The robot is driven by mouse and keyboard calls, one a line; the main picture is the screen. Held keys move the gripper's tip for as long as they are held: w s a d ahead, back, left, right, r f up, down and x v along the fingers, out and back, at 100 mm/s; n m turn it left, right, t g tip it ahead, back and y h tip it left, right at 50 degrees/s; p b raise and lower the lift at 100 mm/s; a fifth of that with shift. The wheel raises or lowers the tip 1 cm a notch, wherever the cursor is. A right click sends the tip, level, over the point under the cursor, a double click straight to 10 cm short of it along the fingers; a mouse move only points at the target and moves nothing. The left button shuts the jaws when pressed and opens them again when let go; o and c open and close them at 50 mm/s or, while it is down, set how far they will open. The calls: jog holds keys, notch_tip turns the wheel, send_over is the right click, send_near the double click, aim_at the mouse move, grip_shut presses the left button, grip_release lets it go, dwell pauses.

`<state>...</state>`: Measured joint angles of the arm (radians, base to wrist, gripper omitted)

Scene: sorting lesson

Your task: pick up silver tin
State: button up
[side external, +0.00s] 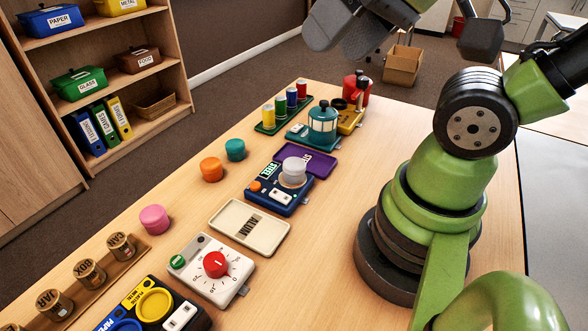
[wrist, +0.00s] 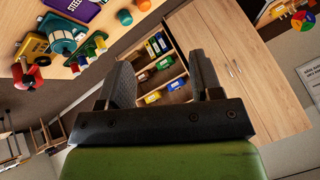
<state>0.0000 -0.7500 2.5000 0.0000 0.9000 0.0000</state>
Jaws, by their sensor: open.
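A short, pale silver-white cylinder, which looks like the silver tin (side external: 293,172), stands upright on a dark blue device (side external: 277,193) with an orange button and a small lit display. I do not make it out in the wrist view. My gripper (side external: 345,32) is high at the top of the side view, well above the table and apart from the tin. In the wrist view my gripper (wrist: 160,72) has its two fingers wide apart with nothing between them. Beyond them is the shelf.
The table (side external: 390,125) holds an empty cream ALUM tray (side external: 222,219), a purple tray (side external: 318,168), and orange (side external: 211,169), teal (side external: 235,149) and pink (side external: 154,219) pieces. A teal lantern-like thing (side external: 322,128) stands behind the tin. A shelf (side external: 160,112) stands beyond the table.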

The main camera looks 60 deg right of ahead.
jog(key=shift+w, duration=0.1)
jog(key=w+d+f+n+g, duration=0.2)
jog(key=w+d+f, duration=0.1)
jog(key=f, duration=0.3)
jog(key=w+d+f+n+g, duration=0.1)
jog(key=w+d+f+g, duration=0.1)
jog(key=f, duration=0.4)
jog(key=w+d+f+n+g+h, duration=0.1)
jog(key=w+d+f+n+g, duration=0.1)
jog(key=w+f, duration=0.3)
jog(key=shift+d+f+n+g, duration=0.15)
jog(key=shift+d+f+g, duration=0.15)
jog(key=shift+d, duration=0.1)
jog(key=shift+d+f+n+g, duration=0.15)
jog(key=shift+d+g, duration=0.15)
jog(key=shift+d, duration=0.1)
send_over(294, 163)
jog(key=f, duration=0.4)
jog(key=shift+s+d+f, duration=0.1)
jog(key=shift+d, duration=0.2)
jog(key=shift+a+f, duration=0.15)
jog(key=shift+f, duration=1.4)
jog(key=shift+a+f, duration=0.15)
jog(key=shift+f, duration=1.4)
jog(key=c, duration=0.7)
